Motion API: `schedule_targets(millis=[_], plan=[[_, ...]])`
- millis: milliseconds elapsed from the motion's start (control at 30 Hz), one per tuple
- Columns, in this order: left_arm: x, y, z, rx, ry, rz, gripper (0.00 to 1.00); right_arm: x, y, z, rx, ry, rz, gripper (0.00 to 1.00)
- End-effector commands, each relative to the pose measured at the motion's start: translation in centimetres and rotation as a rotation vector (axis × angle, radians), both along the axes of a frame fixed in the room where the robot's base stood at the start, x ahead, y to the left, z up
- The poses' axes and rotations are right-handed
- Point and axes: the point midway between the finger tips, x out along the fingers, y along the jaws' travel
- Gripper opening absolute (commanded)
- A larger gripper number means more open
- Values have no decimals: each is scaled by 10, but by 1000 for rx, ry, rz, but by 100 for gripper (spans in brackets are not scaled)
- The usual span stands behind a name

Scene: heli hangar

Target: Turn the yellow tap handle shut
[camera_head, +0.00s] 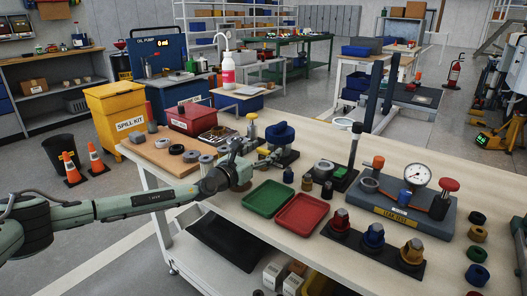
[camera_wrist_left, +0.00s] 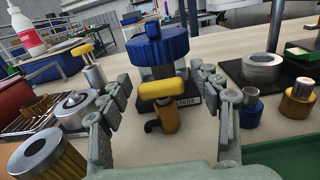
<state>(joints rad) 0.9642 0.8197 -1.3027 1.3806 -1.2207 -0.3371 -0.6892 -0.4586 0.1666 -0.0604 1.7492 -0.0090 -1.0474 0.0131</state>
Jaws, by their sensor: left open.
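A yellow tap handle (camera_wrist_left: 160,88) on a yellow-brown stem sits in front of a blue ribbed cap (camera_wrist_left: 158,48). In the head view the handle (camera_head: 262,151) shows small, just beyond my left gripper (camera_head: 257,158), with the blue cap (camera_head: 280,132) behind it. In the wrist view my left gripper (camera_wrist_left: 164,82) is open, one finger to each side of the handle, with gaps visible on both sides. A second yellow handle (camera_wrist_left: 82,49) stands on a metal post further left. My right gripper is not in view.
A green tray (camera_head: 269,198) and a red tray (camera_head: 302,211) lie right of my left gripper. Metal rings and a wooden board (camera_head: 158,151) lie to its left. A gauge stand (camera_head: 415,205) and several coloured knobs occupy the right of the bench.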

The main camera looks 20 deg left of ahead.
Motion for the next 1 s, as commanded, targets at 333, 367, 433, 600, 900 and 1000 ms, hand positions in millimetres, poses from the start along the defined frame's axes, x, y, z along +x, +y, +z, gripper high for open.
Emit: schedule_targets(millis=[333,367,433,600,900,1000], plan=[[-39,15,-2,1,5,1,64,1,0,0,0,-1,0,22],[-45,17,-2,0,4,1,64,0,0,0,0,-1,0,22],[-60,22,-1,1,3,1,64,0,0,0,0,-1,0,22],[-91,32,-1,2,2,0,64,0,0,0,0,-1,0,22],[-113,39,0,-1,0,0,64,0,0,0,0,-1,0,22],[-114,39,0,0,-1,0,64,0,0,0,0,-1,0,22]])
